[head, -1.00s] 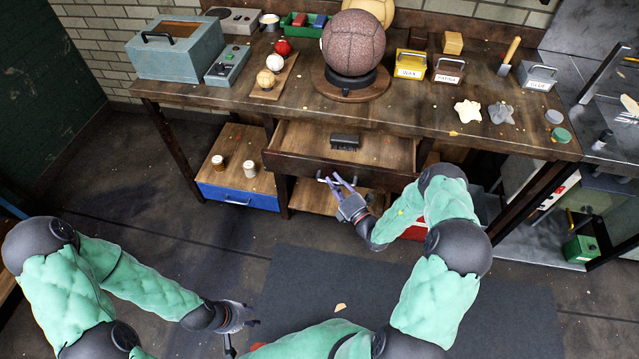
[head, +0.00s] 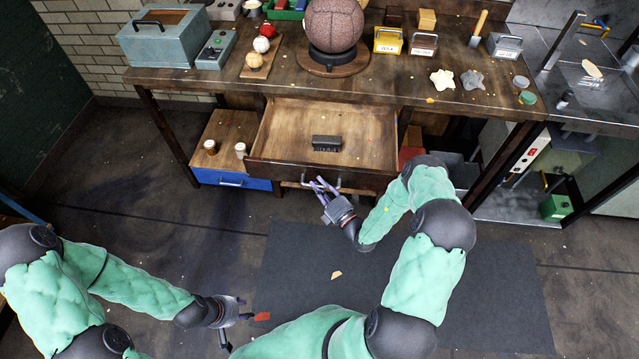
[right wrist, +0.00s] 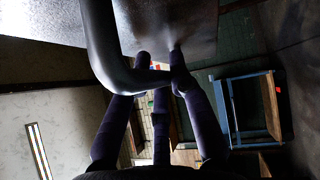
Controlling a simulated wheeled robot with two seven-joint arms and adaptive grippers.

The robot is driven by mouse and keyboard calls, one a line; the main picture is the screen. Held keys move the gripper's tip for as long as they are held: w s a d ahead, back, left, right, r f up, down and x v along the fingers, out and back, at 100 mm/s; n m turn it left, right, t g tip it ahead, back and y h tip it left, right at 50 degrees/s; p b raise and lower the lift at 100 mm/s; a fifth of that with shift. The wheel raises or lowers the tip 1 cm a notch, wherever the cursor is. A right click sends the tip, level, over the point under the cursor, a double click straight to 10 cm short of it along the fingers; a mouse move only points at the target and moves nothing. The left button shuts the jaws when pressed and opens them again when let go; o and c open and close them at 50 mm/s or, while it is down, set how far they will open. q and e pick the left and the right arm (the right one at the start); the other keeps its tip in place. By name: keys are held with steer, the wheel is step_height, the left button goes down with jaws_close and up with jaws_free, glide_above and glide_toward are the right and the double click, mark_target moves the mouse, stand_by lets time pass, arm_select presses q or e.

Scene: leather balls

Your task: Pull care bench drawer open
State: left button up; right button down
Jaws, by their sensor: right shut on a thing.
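The care bench (head: 400,92) has a wide wooden drawer (head: 275,128) standing open under its top. A dark brush-like block (head: 326,143) lies inside the drawer. My right gripper (head: 326,187) is at the drawer's front, shut on the drawer handle (head: 338,183). In the right wrist view the curved handle (right wrist: 110,60) passes between my purple fingers (right wrist: 160,85). My left gripper (head: 243,310) hangs low over the floor at lower left, away from the bench; its finger opening is too small to tell.
A blue-fronted drawer (head: 232,180) and two small jars on its shelf sit to the left below. The bench top carries a ball on a stand (head: 333,28), a grey toolbox (head: 163,38) and labelled boxes.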

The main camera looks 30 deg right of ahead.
steer(key=c, duration=1.4)
jaws_free()
steer(key=shift+s+d, duration=0.1)
steer(key=shift+s, duration=0.05)
steer(key=v, duration=1.1)
steer(key=shift+s+f, duration=0.1)
steer(key=shift+s, duration=0.25)
